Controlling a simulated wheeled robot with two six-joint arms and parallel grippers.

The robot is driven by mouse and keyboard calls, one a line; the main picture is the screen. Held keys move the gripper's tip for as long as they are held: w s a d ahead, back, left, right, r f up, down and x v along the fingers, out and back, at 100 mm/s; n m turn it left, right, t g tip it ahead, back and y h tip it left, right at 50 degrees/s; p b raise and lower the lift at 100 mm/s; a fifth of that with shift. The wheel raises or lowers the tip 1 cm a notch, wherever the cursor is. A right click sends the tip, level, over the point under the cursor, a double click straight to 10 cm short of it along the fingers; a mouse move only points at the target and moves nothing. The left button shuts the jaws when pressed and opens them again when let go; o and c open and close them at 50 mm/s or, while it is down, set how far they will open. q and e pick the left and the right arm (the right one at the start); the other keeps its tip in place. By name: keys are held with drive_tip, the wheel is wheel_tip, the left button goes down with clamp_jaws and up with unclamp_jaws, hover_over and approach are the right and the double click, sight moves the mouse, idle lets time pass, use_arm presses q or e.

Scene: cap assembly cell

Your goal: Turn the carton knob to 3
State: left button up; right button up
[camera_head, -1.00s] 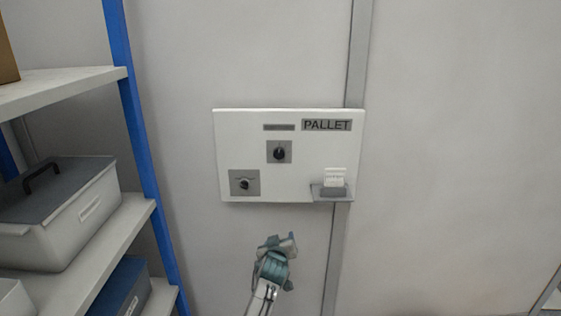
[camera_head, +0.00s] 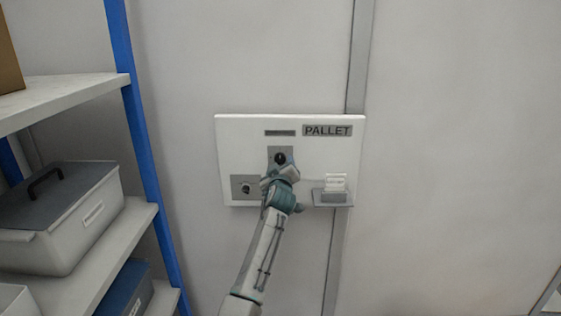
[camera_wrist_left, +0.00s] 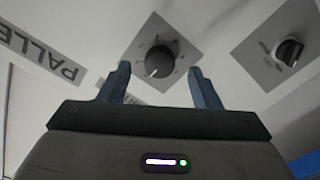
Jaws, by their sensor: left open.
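A white panel (camera_head: 235,128) is fixed to the wall. Its upper dark round knob (camera_head: 280,158) sits on a grey square plate below a small label too small to read in the head view. It also shows in the wrist view (camera_wrist_left: 159,61), with a pale mark at its lower left and dial marks too small to read. My left gripper (camera_head: 281,174) is at the panel, just below this knob. In the wrist view its fingers (camera_wrist_left: 160,85) are apart and empty, with the knob ahead between them. I cannot tell whether they touch it. My right gripper is out of view.
A second knob (camera_head: 246,188) on a grey plate is at the panel's lower left, also in the wrist view (camera_wrist_left: 290,51). A PALLET sign (camera_head: 328,131) and a small holder with white cards (camera_head: 335,184) are on the right. A blue-posted shelf (camera_head: 140,120) stands left.

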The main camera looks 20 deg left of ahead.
sight(280, 159)
use_arm(q)
drive_tip(key=shift+x, duration=1.1)
drive_tip(key=c, duration=1)
drive_tip(key=shift+m, duration=0.3)
